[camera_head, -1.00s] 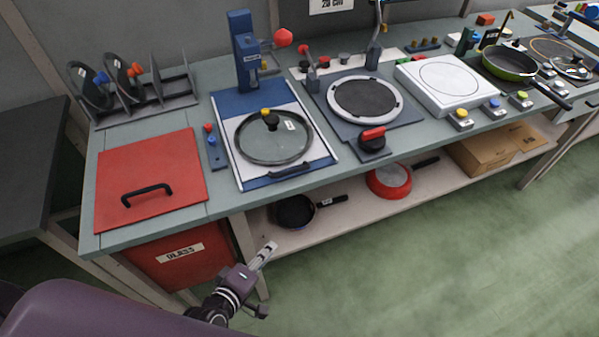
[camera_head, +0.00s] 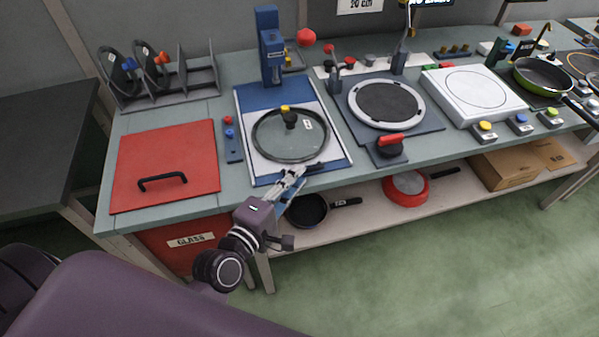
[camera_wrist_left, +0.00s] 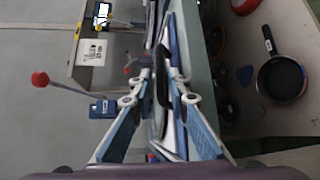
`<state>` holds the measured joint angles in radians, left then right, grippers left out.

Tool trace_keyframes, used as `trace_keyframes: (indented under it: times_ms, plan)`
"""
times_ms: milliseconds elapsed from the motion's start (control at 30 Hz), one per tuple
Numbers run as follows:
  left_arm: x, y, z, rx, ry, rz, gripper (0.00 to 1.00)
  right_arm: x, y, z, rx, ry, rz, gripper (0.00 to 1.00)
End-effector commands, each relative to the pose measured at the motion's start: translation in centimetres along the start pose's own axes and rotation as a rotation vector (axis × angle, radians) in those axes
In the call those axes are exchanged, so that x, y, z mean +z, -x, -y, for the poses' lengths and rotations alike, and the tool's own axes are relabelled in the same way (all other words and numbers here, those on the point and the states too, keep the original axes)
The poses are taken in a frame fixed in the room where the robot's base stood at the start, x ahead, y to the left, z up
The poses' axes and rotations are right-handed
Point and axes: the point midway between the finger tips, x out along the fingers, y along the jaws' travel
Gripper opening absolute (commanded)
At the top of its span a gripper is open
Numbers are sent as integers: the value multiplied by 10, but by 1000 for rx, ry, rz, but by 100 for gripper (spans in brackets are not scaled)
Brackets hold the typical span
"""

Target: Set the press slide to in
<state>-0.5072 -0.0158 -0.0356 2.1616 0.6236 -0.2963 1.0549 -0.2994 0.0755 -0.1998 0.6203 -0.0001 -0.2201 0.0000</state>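The press stands on the bench with a blue column (camera_head: 270,50) and a red lever knob (camera_head: 306,37). Its pale slide plate (camera_head: 262,165) lies forward of the column, towards the bench's front edge. A glass lid (camera_head: 290,135) with a yellow-topped knob lies on the plate. The slide's black handle (camera_head: 315,168) is at the plate's front edge, partly covered by my left gripper (camera_head: 294,176). In the left wrist view, the gripper's two fingers (camera_wrist_left: 162,80) are apart, with a dark bar, apparently the handle, between them. My right gripper is not in view.
A red lidded glass bin (camera_head: 185,185) is to the left, with a lid rack (camera_head: 160,85) behind it. A turntable (camera_head: 386,104) and red-handled switch (camera_head: 390,142) are right of the press. A dark pan (camera_head: 306,210) sits on the lower shelf.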

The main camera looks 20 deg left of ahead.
Motion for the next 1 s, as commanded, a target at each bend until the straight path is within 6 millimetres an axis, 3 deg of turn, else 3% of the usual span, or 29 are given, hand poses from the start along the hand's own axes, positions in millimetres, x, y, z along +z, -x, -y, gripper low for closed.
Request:
trace_keyframes:
  times_ms: [200, 500, 667, 1000]
  plan:
    - [0, -17, 0, -1, -1, 1, 16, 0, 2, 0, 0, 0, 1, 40]
    - [0, -19, 1, -2, -1, 0, 16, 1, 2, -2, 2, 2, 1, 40]
    - [0, -19, 1, -2, -1, 0, 0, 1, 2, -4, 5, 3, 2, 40]
    - [0, -18, 1, -3, -1, 0, 0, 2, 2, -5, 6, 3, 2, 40]
